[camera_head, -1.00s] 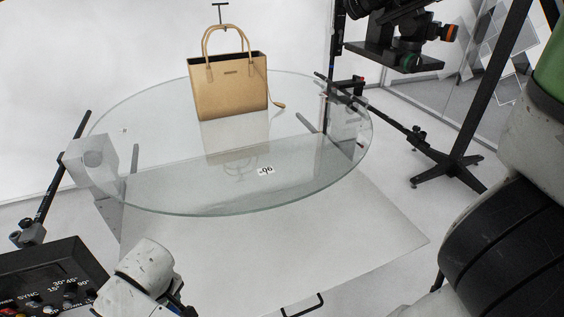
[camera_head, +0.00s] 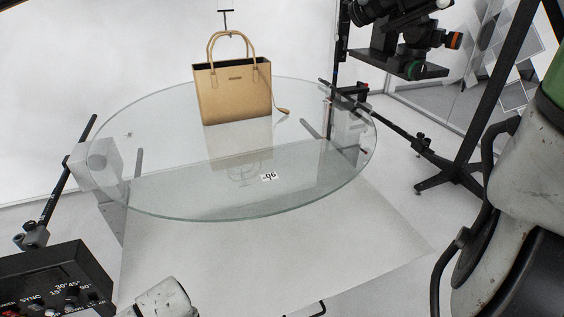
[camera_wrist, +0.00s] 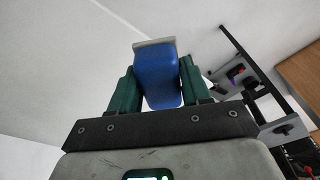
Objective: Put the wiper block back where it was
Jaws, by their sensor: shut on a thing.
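The wiper block (camera_wrist: 157,80) is blue with a pale grey strip along its top end in the wrist view. My gripper (camera_wrist: 158,88) is shut on it, with a green finger on each side. The block sticks out past the fingertips. Its lower end is near the dark gripper bar. The wiper block and the gripper's fingers do not show in the head view.
A control box (camera_head: 55,280) stands at lower left. A camera on a mount (camera_head: 400,50) stands at upper right.

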